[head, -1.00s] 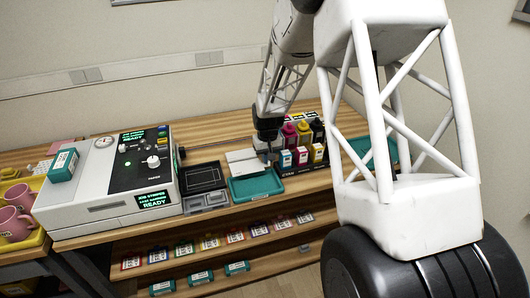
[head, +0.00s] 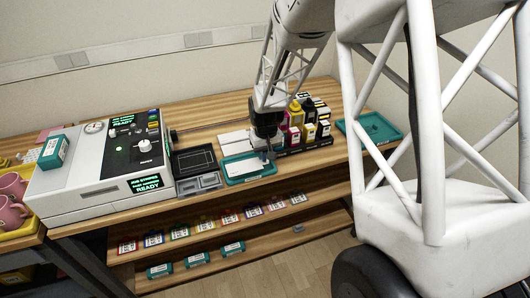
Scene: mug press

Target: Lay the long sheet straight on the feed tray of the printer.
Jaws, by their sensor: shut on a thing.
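The printer (head: 100,172) is the white and black machine on the left of the bench, with lit "READY" screens. A black tray-like part (head: 193,160) adjoins its right side. My gripper (head: 267,153) points down at the right end of a shallow teal tray (head: 236,182) and is shut. A white sheet (head: 243,167) lies in or just above that tray, its right end by my fingers. It looks like the thing I hold, but the fingertips are too small to see clearly. Another white flat piece (head: 235,141) lies behind the teal tray.
Yellow, pink and black ink bottles and cartons (head: 308,122) stand close to the right of my gripper. A second teal tray (head: 375,128) is further right and empty. Pink mugs (head: 12,200) are at far left. Shelves with tagged items (head: 205,226) lie below.

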